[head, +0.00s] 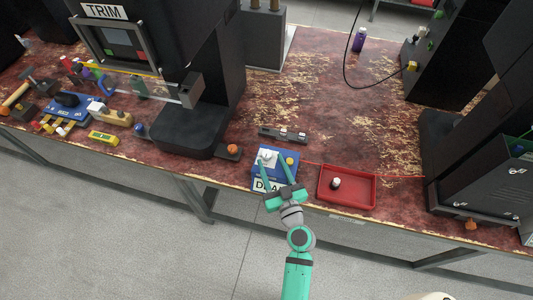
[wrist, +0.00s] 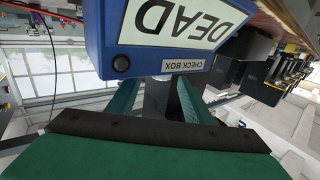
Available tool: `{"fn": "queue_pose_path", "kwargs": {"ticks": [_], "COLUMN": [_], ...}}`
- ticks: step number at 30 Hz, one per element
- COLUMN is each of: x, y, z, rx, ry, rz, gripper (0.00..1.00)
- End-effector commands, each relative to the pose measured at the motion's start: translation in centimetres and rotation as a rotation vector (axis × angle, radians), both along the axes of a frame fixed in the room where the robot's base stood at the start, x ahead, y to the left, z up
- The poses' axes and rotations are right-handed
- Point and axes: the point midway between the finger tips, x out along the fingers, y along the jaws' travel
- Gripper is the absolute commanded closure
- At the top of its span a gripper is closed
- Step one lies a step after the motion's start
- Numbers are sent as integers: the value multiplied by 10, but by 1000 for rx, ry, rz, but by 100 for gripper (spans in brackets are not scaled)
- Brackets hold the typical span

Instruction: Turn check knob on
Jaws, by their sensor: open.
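The blue check box (head: 260,169) stands near the front edge of the bench, with a "DEAD" label on its front. On its top are a pale, knob-like piece (head: 268,157) and a yellow round piece (head: 290,161). In the wrist view the check box (wrist: 95,40) appears upside down, with a "CHECK BOX" tag and a black round button (wrist: 121,65). My gripper (head: 273,162) is open, its green fingers reaching over the box on either side of the pale piece. Whether they touch it I cannot tell. The box hides the fingertips in the wrist view.
A red tray (head: 347,203) holding a small dark-and-white piece stands right of the box. A dark bar (head: 283,134) lies behind it. The black TRIM machine (head: 200,100) stands left, with an orange knob (head: 232,149) at its base. Another machine (head: 480,180) stands right.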

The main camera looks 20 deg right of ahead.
Motion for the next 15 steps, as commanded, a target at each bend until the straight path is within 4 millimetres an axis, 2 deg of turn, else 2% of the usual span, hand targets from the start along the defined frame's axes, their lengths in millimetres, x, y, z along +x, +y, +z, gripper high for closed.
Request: {"fn": "queue_pose_path", "kwargs": {"ticks": [1, 6, 15], "x": [10, 32, 46], "y": [0, 2, 2], "z": [1, 1, 0], "rx": [0, 0, 0], "ry": [-3, -1, 0], "rz": [1, 5, 4], "gripper": [54, 54, 54]}}
